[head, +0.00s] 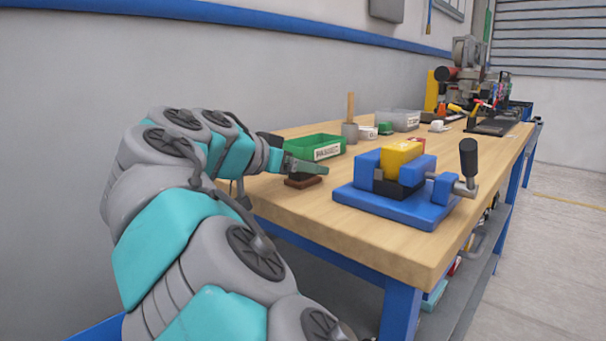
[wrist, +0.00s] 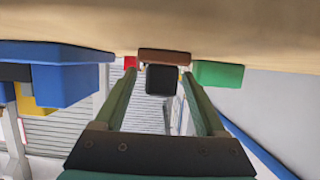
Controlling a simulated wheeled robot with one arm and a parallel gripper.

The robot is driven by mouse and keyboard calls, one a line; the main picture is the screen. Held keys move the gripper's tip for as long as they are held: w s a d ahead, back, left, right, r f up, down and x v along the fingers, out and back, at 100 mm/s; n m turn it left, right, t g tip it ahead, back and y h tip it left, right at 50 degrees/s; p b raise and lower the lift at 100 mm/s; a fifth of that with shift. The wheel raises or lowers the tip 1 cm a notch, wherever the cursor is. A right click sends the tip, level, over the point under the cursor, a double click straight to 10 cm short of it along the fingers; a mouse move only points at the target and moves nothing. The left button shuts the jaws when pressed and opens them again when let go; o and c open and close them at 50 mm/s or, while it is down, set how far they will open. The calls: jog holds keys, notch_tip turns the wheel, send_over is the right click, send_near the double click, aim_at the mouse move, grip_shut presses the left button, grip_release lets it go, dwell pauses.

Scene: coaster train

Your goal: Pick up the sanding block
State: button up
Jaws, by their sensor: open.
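The sanding block (head: 304,182) lies on the wooden bench top in the head view, a low brown piece near the green bin. In the wrist view the sanding block (wrist: 163,57) shows a brown base against the bench and a black grip hanging below it in this flipped picture. My gripper (head: 318,168) is just over the block and partly hides it in the head view. In the wrist view my gripper (wrist: 158,76) is open, with one finger on each side of the black grip. I see gaps between the fingers and the grip; contact is not visible.
A green bin (head: 316,148) stands just behind the block. A blue vise (head: 388,207) holding a yellow piece (head: 401,155) stands to the right. A grey cup (head: 350,132) with a wooden stick is farther back. Bare bench lies in front of the block.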

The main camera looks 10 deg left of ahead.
grip_shut()
dwell(0.5)
jog(key=shift+r, duration=0.15)
jog(key=shift+a+r+p, duration=0.15)
jog(key=shift+r+p, duration=0.55)
jog(key=shift+r, duration=2.7)
jog(key=shift+r+p, duration=0.75)
jog(key=shift+r, duration=0.5)
jog(key=shift+s+r, duration=0.1)
jog(key=shift+r, duration=0.1)
